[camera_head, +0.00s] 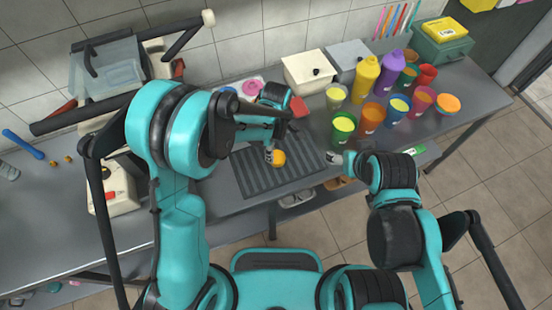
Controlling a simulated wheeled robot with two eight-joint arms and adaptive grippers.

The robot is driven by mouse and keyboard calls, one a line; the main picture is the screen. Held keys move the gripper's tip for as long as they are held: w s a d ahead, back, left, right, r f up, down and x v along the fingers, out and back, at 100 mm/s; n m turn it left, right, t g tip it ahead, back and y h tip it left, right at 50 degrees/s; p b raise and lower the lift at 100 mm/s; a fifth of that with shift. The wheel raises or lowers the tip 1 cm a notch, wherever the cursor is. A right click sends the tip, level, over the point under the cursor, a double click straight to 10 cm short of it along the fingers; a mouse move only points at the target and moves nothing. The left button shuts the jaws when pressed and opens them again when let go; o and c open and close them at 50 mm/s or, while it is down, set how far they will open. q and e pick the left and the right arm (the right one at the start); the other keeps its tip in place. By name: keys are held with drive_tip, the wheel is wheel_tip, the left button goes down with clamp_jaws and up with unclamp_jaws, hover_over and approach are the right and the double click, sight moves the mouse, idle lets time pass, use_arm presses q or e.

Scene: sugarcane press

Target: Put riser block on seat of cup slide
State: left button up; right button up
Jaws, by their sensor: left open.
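My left gripper (269,154) is open and low over the dark ribbed mat (303,160), right beside a small round yellow-orange thing (279,158). I cannot tell whether they touch. My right gripper (335,158) is small in view at the mat's right edge, and its jaws cannot be made out. I cannot pick out the riser block or the cup slide with its seat for certain. My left arm covers much of the bench around the press at the left.
Several coloured cups, including a green one (343,127), stand right of the mat, with a yellow bottle (365,77) and a purple bottle (391,70) behind. A cream box (308,72) stands at the back. The grey bench (466,80) has free room at the right.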

sight(277, 157)
use_arm(q)
drive_tip(key=f, duration=0.1)
drive_tip(key=f+b, duration=0.1)
drive_tip(key=f, duration=0.3)
drive_tip(key=shift+s+d+f+b, duration=0.15)
drive_tip(key=shift+s+b, duration=0.1)
drive_tip(key=shift+b, duration=0.15)
drive_tip(key=c, duration=1.4)
